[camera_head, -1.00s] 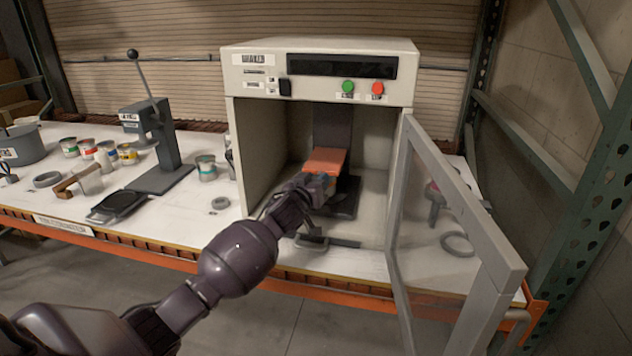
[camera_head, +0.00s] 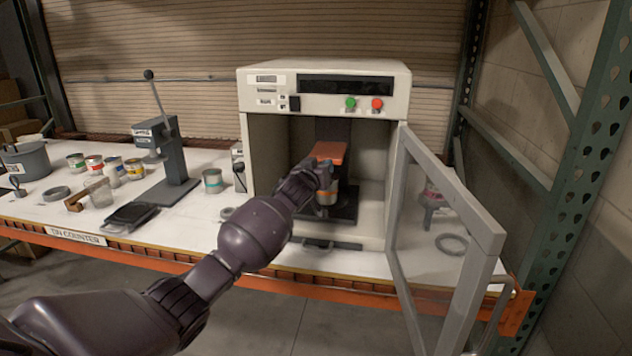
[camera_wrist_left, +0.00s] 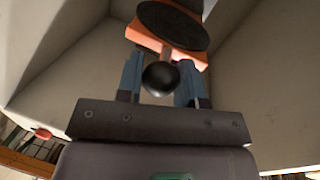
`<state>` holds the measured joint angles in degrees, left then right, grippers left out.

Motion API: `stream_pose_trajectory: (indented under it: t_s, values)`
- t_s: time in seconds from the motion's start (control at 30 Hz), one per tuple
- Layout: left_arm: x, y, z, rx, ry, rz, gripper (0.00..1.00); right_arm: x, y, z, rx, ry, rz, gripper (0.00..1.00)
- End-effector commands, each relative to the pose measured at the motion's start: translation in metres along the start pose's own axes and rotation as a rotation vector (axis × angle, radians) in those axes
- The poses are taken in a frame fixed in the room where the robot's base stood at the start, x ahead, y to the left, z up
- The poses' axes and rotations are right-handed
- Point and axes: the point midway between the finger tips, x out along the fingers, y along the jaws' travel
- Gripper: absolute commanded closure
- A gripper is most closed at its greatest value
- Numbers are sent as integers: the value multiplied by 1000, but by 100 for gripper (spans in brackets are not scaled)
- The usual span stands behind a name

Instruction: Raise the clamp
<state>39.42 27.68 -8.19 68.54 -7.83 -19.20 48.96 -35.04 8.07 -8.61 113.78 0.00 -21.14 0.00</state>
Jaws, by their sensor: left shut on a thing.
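The orange clamp (camera_head: 328,152) is inside the open shaker cabinet (camera_head: 245,150), raised above the black base plate (camera_head: 345,212). A small can with an orange band (camera_head: 327,195) stands below the clamp, partly hidden by my gripper. My left gripper (camera_head: 324,172) reaches in from the left at the front of the clamp. In the left wrist view, its blue fingers are on both sides of a black ball knob (camera_wrist_left: 160,79) on the clamp's front. The clamp's orange plate (camera_wrist_left: 150,40) and round black pad (camera_wrist_left: 172,24) show above. My right gripper is out of view.
The cabinet's framed door (camera_head: 445,200) stands open to the right, close to the opening. A press with a lever (camera_head: 172,155), several cans and a black scale (camera_head: 131,215) are on the counter to the left. A grey ring (camera_head: 452,244) lies behind the door.

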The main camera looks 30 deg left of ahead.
Motion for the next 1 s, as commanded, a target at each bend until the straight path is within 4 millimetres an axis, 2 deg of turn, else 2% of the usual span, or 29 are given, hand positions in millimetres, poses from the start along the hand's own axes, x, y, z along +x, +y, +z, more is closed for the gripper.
stream_pose_trajectory:
  t_s: [0.03, 0.47, 0.5, 0.63, 1.0]
  values:
    - [4, 3, -14, 0, 18, 6, 100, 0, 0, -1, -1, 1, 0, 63]
    - [9, 5, -19, 1, 19, 7, 100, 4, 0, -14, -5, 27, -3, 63]
    - [9, 5, -19, 1, 19, 7, 63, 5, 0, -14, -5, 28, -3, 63]
    - [9, 4, -17, 0, 15, 6, 43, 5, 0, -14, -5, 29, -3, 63]
    - [7, 4, -11, 0, 7, 3, 41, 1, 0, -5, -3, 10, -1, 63]
